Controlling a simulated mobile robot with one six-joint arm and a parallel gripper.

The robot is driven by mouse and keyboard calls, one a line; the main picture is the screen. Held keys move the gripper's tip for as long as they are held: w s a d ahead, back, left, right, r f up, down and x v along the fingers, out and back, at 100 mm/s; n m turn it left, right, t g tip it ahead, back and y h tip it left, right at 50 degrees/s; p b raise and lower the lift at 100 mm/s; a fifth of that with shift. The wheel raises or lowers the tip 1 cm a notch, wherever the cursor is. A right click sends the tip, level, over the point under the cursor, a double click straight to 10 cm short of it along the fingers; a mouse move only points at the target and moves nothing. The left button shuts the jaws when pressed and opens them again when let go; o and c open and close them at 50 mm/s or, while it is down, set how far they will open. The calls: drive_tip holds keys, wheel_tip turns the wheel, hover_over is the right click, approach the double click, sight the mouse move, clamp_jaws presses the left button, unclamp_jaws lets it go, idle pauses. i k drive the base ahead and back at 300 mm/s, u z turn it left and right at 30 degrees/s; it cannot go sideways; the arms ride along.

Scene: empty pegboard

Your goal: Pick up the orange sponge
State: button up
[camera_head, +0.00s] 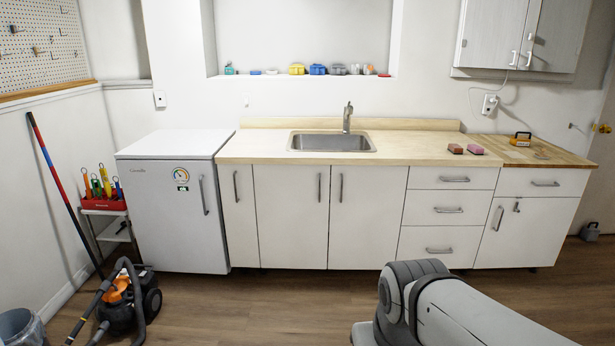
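Two small sponge-like blocks lie side by side on the light wooden counter, right of the sink. The left block (455,148) looks brownish red-orange and may be the orange sponge; its exact colour is hard to tell at this size. The right block (475,149) looks pink. Both lie flat, with a narrow gap between them. My arm shows at the bottom right, well in front of the cabinets and away from the blocks. My gripper is out of view.
The counter (420,155) is clear around the blocks. A sink (331,142) with a tall faucet (347,117) is left of them. A vacuum cleaner (125,300) stands on the floor at left.

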sight(455, 149)
drive_tip(key=z, duration=0.4)
drive_tip(key=i, duration=1.6)
drive_tip(key=z, duration=0.55)
drive_tip(key=i, duration=0.4)
drive_tip(key=z, duration=0.2)
drive_tip(key=k, duration=0.7)
drive_tip(key=z, duration=0.2)
drive_tip(key=i, duration=0.75)
drive_tip(key=u, duration=0.1)
